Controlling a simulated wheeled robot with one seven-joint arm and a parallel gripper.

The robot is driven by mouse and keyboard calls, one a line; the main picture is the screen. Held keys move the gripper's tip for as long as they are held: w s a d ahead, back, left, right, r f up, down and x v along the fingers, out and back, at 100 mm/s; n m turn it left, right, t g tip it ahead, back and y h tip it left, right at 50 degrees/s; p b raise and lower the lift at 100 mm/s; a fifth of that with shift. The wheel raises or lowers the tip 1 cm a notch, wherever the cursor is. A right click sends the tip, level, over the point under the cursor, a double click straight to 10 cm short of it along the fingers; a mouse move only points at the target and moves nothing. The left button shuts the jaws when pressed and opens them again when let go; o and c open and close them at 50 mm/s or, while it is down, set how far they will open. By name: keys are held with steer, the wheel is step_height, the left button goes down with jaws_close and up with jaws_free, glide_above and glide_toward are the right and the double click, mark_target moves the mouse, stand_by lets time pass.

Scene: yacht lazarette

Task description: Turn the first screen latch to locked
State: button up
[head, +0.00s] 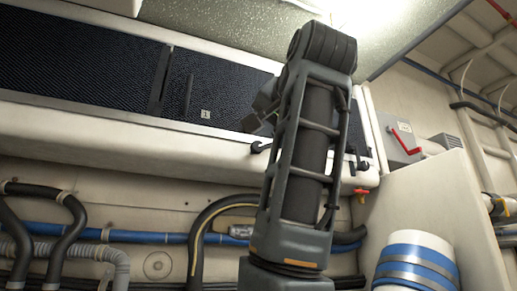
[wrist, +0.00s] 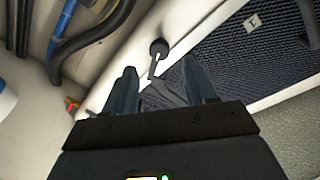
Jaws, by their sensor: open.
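The first screen (head: 100,62) is a dark mesh panel in a pale frame at the upper left of the head view, with a small label "1" (head: 205,114). The mesh (wrist: 235,60) and its label (wrist: 252,23) also show in the wrist view. A latch with a black round knob and thin stem (wrist: 158,48) sits at the frame's edge; it shows in the head view (head: 257,147) just left of my arm. My gripper (wrist: 158,74) is open and empty, its fingers either side of the stem's line, knob beyond the tips. Contact cannot be told. My arm hides part of the frame.
Black and blue hoses (head: 130,236) run along the wall below the frame. A grey box with a red lever (head: 405,140) is at right, above a white cylinder with blue bands (head: 417,262). A small red-orange valve handle (head: 361,192) is right of my arm.

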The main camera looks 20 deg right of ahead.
mark_target(258, 145)
steer(key=shift+w+d, duration=0.2)
steer(key=shift+w, duration=1.4)
steer(key=shift+w+d, duration=0.15)
steer(key=shift+w, duration=1.4)
jaws_close()
